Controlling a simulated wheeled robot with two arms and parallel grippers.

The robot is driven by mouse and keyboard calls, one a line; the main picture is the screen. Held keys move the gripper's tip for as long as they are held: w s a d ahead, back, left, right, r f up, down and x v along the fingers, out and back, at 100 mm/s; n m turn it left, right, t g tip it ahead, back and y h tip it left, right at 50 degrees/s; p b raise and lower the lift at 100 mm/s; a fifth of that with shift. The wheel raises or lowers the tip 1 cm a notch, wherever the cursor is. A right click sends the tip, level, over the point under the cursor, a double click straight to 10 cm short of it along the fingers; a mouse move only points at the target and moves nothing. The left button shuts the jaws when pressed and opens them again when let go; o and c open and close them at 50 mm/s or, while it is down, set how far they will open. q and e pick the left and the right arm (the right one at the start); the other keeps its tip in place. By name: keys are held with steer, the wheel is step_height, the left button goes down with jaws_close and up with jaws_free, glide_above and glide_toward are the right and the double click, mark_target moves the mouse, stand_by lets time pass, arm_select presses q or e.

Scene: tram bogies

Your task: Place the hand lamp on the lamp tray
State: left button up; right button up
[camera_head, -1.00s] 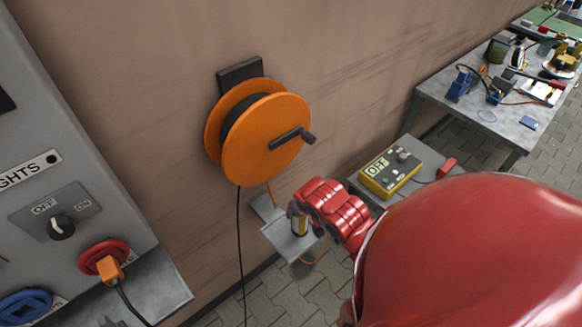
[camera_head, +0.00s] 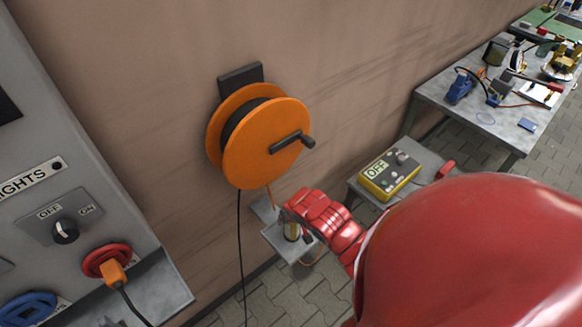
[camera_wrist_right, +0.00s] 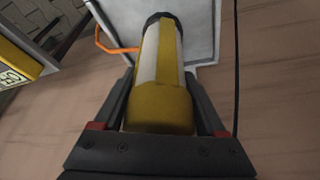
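The hand lamp (camera_head: 292,232) is a short yellow and white cylinder, roughly upright at the lamp tray. In the right wrist view the lamp (camera_wrist_right: 162,95) lies between the two dark fingers, its dark far end towards the tray. My right gripper (camera_head: 291,221) is shut on it; the red wrist hides part of the gripper in the head view. The lamp tray (camera_head: 303,249) is a small grey plate at the wall below the reel; it also shows in the right wrist view (camera_wrist_right: 203,30). I cannot tell whether the lamp touches the tray. My left gripper is not in view.
An orange cable reel (camera_head: 262,140) with a black crank hangs on the wall above the tray. An orange cord runs by the tray. A yellow box (camera_head: 390,175) stands on a small table to the right. A grey switch panel (camera_head: 60,150) is at the left.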

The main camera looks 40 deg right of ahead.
steer(key=o, duration=0.3)
steer(key=shift+r, duration=0.1)
steer(key=v, duration=1.2)
stand_by(0.4)
